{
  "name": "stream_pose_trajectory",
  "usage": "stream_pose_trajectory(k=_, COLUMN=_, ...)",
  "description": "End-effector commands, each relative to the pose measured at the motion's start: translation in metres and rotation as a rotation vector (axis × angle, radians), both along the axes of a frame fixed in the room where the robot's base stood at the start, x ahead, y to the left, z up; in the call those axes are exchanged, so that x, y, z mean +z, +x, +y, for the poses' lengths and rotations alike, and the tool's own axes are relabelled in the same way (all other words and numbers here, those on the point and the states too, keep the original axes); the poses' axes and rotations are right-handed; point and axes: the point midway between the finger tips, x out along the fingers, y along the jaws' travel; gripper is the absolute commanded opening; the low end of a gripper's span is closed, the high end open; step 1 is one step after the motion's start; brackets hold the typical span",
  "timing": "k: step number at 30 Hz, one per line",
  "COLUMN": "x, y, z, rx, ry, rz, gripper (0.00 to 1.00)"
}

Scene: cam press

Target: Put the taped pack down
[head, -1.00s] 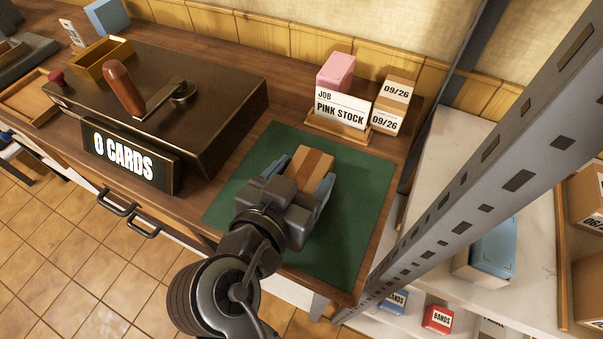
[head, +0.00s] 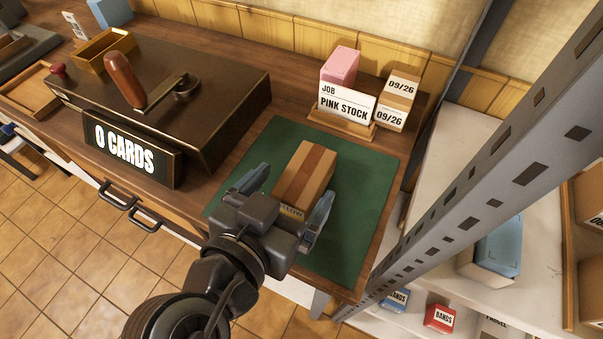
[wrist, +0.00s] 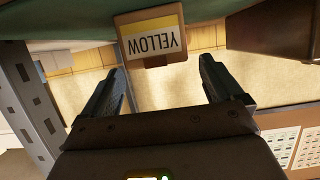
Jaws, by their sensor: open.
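The taped pack (head: 306,172) is a brown cardboard box with a darker tape strip along its top. It rests on the green mat (head: 359,203) on the bench. In the wrist view the pack's end (wrist: 151,38) shows a yellow and white label reading YELLOW, upside down. My gripper (head: 284,196) is open at the near end of the pack, its blue-grey fingers spread to either side. In the wrist view the open fingers (wrist: 160,84) are empty, with the pack beyond their tips.
A dark press (head: 225,95) with a 0 CARDS sign (head: 124,150) stands left of the mat. Behind the mat are a PINK STOCK card (head: 345,105), a pink block (head: 341,65) and a 09/26 box (head: 397,100). A grey perforated post (head: 480,190) rises close on the right.

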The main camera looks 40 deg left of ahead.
Motion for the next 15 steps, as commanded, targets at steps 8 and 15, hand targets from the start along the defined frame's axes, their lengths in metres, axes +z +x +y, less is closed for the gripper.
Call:
stream_pose_trajectory(k=8, x=0.017, y=-0.048, z=-0.011, rx=0.002, ry=0.002, rz=0.0, gripper=0.93)
stream_pose_trajectory(k=15, x=0.024, y=-0.064, z=-0.015, rx=0.0, ry=0.001, rz=0.0, gripper=0.93)
